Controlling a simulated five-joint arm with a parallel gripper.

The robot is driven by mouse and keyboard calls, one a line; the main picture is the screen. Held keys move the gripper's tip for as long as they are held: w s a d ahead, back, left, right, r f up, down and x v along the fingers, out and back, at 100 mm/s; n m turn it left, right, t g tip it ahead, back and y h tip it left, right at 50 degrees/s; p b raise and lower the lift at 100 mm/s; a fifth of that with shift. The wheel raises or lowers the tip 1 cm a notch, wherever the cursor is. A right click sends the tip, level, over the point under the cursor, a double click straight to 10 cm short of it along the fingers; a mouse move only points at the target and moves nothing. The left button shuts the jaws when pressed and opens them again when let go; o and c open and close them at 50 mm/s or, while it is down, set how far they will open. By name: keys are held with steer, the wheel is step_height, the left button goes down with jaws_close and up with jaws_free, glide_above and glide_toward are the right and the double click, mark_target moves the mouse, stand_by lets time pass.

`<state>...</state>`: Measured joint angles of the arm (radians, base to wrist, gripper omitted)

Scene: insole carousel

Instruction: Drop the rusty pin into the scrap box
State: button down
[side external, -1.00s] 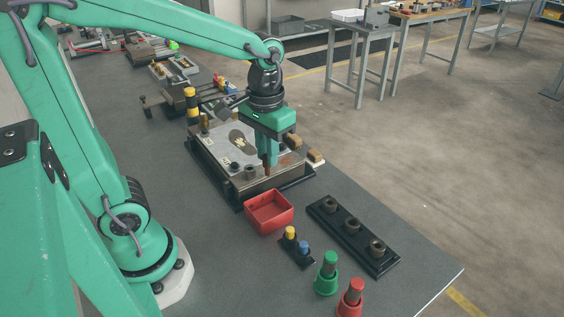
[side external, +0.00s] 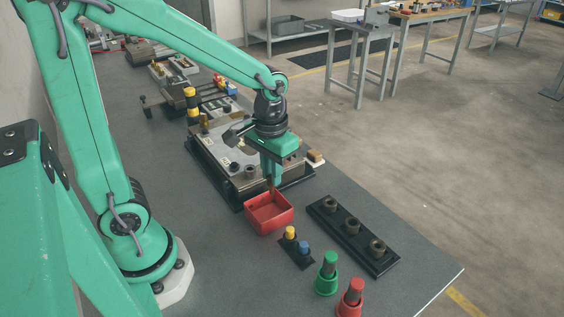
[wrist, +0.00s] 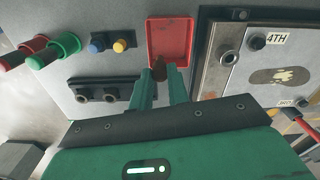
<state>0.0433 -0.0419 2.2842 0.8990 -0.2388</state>
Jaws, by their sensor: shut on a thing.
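The rusty pin (side external: 269,183) is a short brown piece held upright under my gripper (side external: 272,177). In the wrist view, the pin (wrist: 159,68) shows brown between the two green fingers of my gripper (wrist: 161,80), which are shut on it. The scrap box (side external: 274,223) is an open red tray on the table. My gripper is above the box's far edge in the side view, and the pin's tip overlaps that edge. In the wrist view, the pin overlaps the near-left part of the red box (wrist: 170,40). The box looks empty where I can see inside.
The metal fixture plate (side external: 218,153) on its dark base stands just behind the box. A small block with yellow and blue knobs (side external: 297,250), a green button (side external: 327,274) and a red button (side external: 351,299) stand in front.

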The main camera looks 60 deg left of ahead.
steer(key=shift+f, duration=1.25)
steer(key=c, duration=1.3)
jaws_free()
steer(key=shift+r, duration=3.9)
